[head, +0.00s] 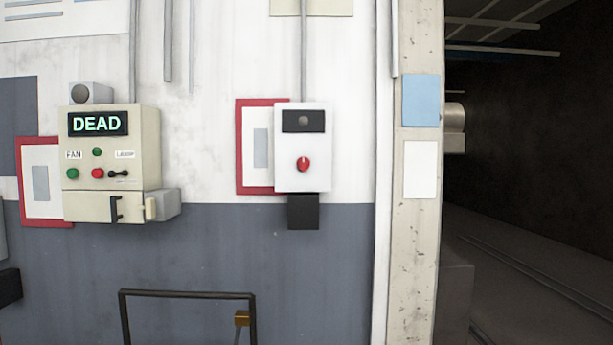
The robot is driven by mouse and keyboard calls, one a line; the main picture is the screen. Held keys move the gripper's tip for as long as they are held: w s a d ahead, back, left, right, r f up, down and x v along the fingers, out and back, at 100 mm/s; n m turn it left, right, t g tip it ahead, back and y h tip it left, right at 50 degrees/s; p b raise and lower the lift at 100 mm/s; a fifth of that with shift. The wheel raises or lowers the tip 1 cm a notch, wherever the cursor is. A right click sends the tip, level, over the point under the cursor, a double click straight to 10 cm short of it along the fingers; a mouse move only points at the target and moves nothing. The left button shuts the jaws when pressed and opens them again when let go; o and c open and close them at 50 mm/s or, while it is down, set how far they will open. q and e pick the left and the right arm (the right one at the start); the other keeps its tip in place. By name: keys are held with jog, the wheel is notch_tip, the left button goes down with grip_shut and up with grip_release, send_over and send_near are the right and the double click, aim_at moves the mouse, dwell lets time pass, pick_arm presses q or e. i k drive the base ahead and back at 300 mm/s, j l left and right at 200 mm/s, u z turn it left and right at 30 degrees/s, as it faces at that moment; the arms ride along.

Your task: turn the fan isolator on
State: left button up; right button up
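A cream control box (145,120) hangs on the wall at the left. Its dark display (98,123) reads "DEAD". Below it are a "FAN" label (74,155), a "LAMP" label (125,155), a green button (72,174), a red button (97,174), a small green button or light (97,152) and a black lever switch (118,174). Under the box is a cream housing (90,207) with a black handle (115,209). A white box (318,150) to the right carries a red knob (303,164). No label shows which part is the isolator. Neither gripper is in view.
Red-framed panels (243,185) sit behind both boxes. A dark metal rail frame (185,293) stands low in front of the wall, with a brass-coloured block (242,318) on it. A pale post (420,250) edges a dark opening with rails at the right.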

aim_at(304, 163)
jog(key=i+l+u, duration=0.1)
jog(key=i+l, duration=0.15)
jog(key=i+l+u, duration=0.1)
jog(key=i+l, duration=0.15)
jog(key=l, duration=0.25)
jog(key=i+l+u, duration=0.1)
jog(key=i+l, duration=0.15)
jog(key=l, duration=0.15)
jog(key=i+l+u, duration=0.15)
jog(key=l, duration=0.25)
